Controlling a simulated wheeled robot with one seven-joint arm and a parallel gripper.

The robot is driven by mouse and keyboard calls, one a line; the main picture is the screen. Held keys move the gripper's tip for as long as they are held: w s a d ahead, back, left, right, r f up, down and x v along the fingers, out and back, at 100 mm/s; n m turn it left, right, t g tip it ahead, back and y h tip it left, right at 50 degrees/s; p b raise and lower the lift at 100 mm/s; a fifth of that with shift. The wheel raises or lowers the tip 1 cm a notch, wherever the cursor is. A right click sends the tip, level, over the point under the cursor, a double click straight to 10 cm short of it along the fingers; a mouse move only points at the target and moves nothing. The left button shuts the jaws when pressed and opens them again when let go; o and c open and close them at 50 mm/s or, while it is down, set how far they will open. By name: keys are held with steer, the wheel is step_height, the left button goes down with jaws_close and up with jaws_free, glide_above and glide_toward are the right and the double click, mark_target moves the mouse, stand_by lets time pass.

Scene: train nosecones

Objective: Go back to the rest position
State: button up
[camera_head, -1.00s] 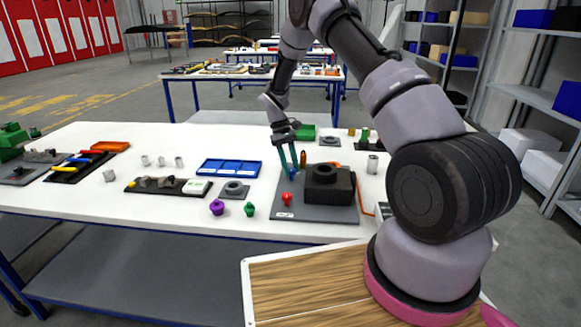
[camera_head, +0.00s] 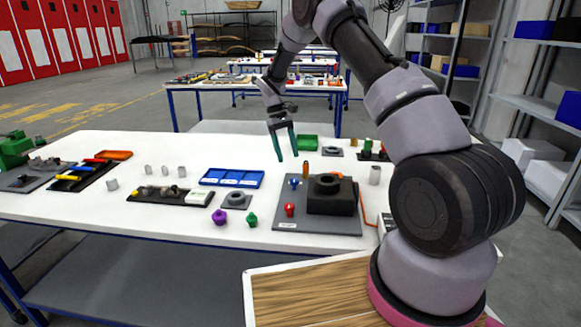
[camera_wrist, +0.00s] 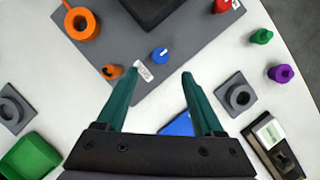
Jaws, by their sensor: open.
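My gripper (camera_head: 287,157) is open and empty, its two green fingers pointing down above the table. In the wrist view its fingertips (camera_wrist: 160,74) are spread, with nothing between them. A small blue knob (camera_head: 294,182) stands on the grey base plate (camera_head: 285,219), below and apart from the fingers; it also shows in the wrist view (camera_wrist: 160,54). A red knob (camera_head: 289,209) stands on the same plate, beside a black block (camera_head: 335,200) with a round hole. An orange peg (camera_head: 305,168) stands near the plate's back edge.
A blue tray (camera_head: 232,178), green bin (camera_head: 307,143), purple knob (camera_head: 219,217), green knob (camera_head: 251,220) and grey ring plate (camera_head: 237,201) lie around on the white table (camera_head: 160,215). A dark fixture (camera_head: 170,196) and several small grey cylinders are further left. The air above the table looks clear.

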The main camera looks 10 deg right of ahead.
steer(key=shift+v, duration=1)
